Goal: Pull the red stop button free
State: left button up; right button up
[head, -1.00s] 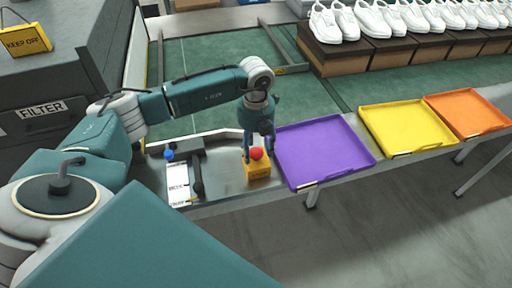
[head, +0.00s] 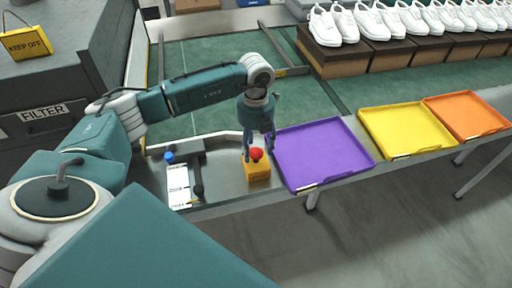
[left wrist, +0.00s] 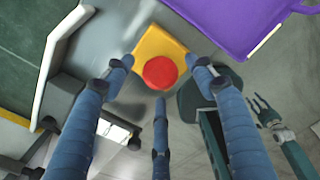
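The red stop button (head: 256,154) sits on a yellow box (head: 257,172) on the metal bench, left of the purple tray. My left gripper (head: 258,150) is above it, pointing down. In the left wrist view the red button (left wrist: 160,72) lies between the three blue fingers of my left gripper (left wrist: 160,78). The fingers are spread, with gaps showing between fingertips and button, so it looks open. In the left wrist view my right gripper (left wrist: 267,112) shows small at the right, with its fingers spread and nothing seen in it. The head view does not show it.
The purple tray (head: 338,178) is close on the right, with yellow (head: 408,151) and orange (head: 470,132) trays beyond. A blue-knobbed dark fixture (head: 198,172) and a white label card (head: 178,186) lie left. White shoes on boxes stand behind.

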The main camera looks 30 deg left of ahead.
aim_at(256, 151)
pick_arm(q)
notch_tip(256, 151, up, 12)
dwell(0.6)
dwell(0.5)
